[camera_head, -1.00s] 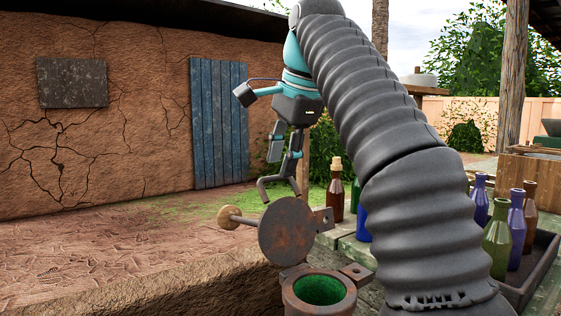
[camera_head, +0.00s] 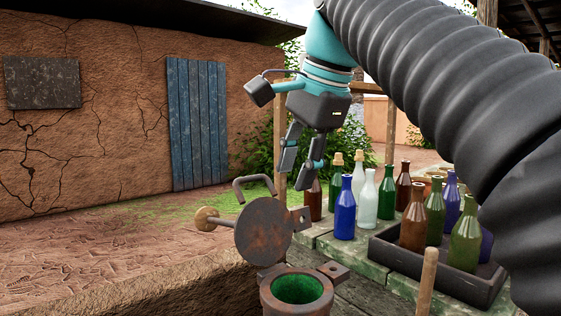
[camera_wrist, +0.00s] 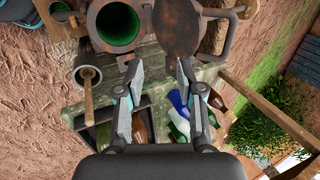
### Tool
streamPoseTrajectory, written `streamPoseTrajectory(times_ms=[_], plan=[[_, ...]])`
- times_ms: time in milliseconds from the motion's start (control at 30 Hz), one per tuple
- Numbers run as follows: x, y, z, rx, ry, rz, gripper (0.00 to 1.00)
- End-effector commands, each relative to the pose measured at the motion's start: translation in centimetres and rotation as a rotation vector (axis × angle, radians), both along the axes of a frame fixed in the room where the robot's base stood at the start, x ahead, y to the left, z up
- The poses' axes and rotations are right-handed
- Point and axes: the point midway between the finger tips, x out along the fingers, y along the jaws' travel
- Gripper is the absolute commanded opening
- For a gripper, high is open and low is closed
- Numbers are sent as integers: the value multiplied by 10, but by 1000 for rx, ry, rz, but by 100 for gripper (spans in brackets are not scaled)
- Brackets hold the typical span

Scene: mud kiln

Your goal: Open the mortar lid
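The mortar (camera_head: 297,310) is a rusty round vessel with a green inside, at the bottom of the head view. Its round rusty lid (camera_head: 263,232) stands raised, close to upright, at the mortar's back left, so the mouth is uncovered. A curved dark handle (camera_head: 253,181) shows at the lid's top. The mortar (camera_wrist: 117,52) and lid (camera_wrist: 168,25) also show at the top of the wrist view. My gripper (camera_head: 295,181) is above and right of the lid, apart from the handle. In the wrist view my gripper (camera_wrist: 159,68) has its fingers spread with nothing between them.
Several glass bottles (camera_head: 345,210) stand on the green plank table (camera_head: 335,247), behind and right of the mortar. A dark crate (camera_head: 440,270) with more bottles is at the right. A wooden rod (camera_head: 427,283) stands upright before it. A mud ledge (camera_head: 120,265) lies left.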

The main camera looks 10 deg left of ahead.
Motion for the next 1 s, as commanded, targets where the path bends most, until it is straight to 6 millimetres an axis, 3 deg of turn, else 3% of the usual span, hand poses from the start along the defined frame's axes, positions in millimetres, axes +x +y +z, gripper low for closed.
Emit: streamPoseTrajectory(times_ms=[200, 667, 833, 1000], plan=[[-10, -12, 0, -1, -1, 0, 37], [-11, -17, -4, -8, -8, 8, 37], [-13, -44, -30, -49, -59, 62, 37], [-20, -81, -76, -125, -130, 150, 37]])
